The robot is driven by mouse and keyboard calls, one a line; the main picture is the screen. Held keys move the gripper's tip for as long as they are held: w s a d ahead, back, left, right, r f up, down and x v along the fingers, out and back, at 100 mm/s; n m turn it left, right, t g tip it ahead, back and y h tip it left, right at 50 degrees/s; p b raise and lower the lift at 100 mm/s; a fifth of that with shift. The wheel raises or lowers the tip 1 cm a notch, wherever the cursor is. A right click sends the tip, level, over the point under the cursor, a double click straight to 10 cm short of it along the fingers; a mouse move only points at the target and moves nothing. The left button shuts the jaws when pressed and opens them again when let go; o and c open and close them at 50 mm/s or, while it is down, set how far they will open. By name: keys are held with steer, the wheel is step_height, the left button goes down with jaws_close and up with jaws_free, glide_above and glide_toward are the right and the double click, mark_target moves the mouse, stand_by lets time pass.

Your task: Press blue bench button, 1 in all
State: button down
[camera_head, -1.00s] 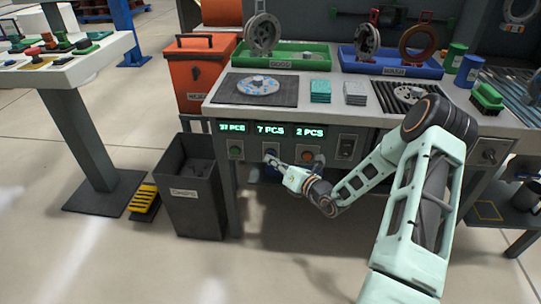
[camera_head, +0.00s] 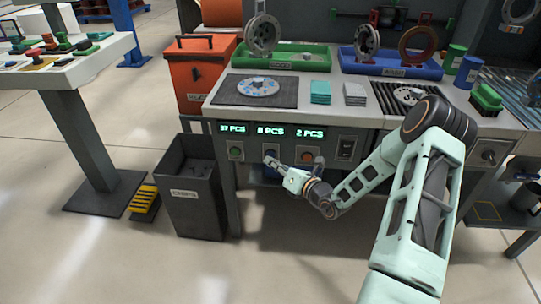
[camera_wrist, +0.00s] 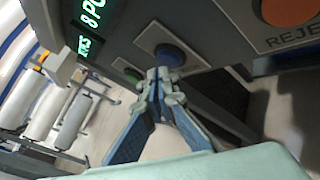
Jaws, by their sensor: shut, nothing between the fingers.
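The blue button (camera_wrist: 170,55) sits on the grey front panel of the bench, below the middle green display (camera_head: 270,131), which reads 8 PCS. In the head view the blue button (camera_head: 271,154) is partly covered by my gripper. My gripper (camera_head: 268,160) is shut and empty, pointing left toward the panel. In the wrist view the closed fingertips (camera_wrist: 160,74) are at the lower edge of the blue button. I cannot tell whether they touch it.
A green button (camera_head: 236,152) is left of the blue one. An orange button (camera_head: 307,156), labelled REJECT in the wrist view, is to the right, with a black switch (camera_head: 346,147) beyond. A dark bin (camera_head: 193,205) stands at the bench's left front.

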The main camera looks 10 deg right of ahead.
steer(key=shift+s, duration=0.35)
steer(key=shift+a, duration=0.1)
steer(key=s, duration=0.1)
steer(key=s+a+p, duration=0.1)
steer(key=s, duration=0.2)
steer(key=shift+s+a+p, duration=0.25)
steer(key=shift+s+p, duration=0.15)
stand_by(0.6)
